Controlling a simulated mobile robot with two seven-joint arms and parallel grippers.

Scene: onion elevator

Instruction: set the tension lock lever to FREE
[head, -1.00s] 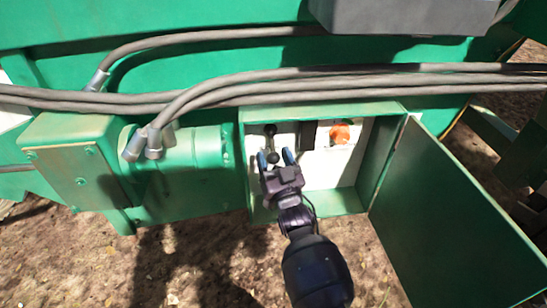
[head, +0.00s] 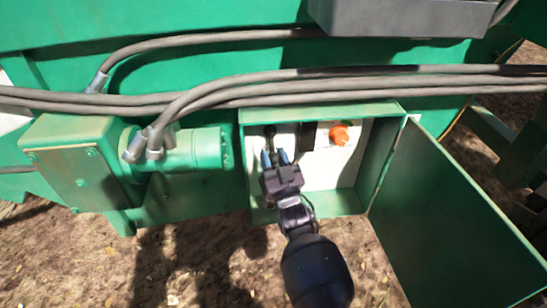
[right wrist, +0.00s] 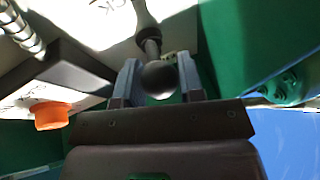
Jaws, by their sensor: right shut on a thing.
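The tension lock lever (head: 270,133) is a dark lever on the left of the white panel inside the open green control box. Its round black knob (right wrist: 160,78) shows in the right wrist view between the two blue-grey fingers. My right gripper (head: 275,158) reaches into the box from below and is shut on the knob; it also shows in the right wrist view (right wrist: 158,82). In the head view the fingers and gripper body hide the knob. Lettering on the panel is too cut off to read. My left gripper is not in view.
An orange knob (head: 339,135) and a dark block (head: 308,136) sit right of the lever. The box door (head: 450,215) hangs open on the right. Grey hoses (head: 330,87) run just above the box. A green motor housing (head: 185,150) stands left of it.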

